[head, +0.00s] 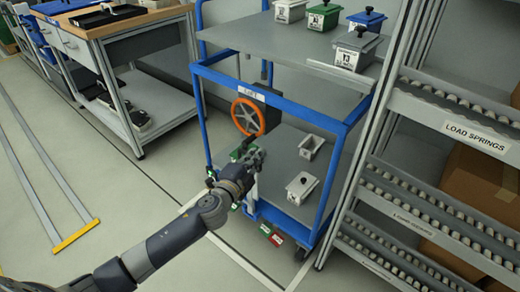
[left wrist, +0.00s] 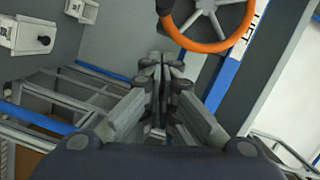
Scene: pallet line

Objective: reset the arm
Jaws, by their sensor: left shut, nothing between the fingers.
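My left arm reaches in from the lower left in the head view. Its gripper (head: 252,155) is at the left side of the blue-framed cart (head: 285,93), just below the orange handwheel (head: 235,115). In the left wrist view the gripper (left wrist: 161,72) has its fingers together with nothing between them. The orange handwheel (left wrist: 203,47) shows above and to the right of the fingertips there, apart from them in the picture. My right gripper is in neither view.
The cart's top holds several lidded bins, including a grey one (head: 356,50). Two pale bins stand on its lower shelf (head: 279,158). A roller rack (head: 455,127) stands at right, a workbench (head: 140,25) at upper left. Open floor (head: 110,190) lies left of the cart.

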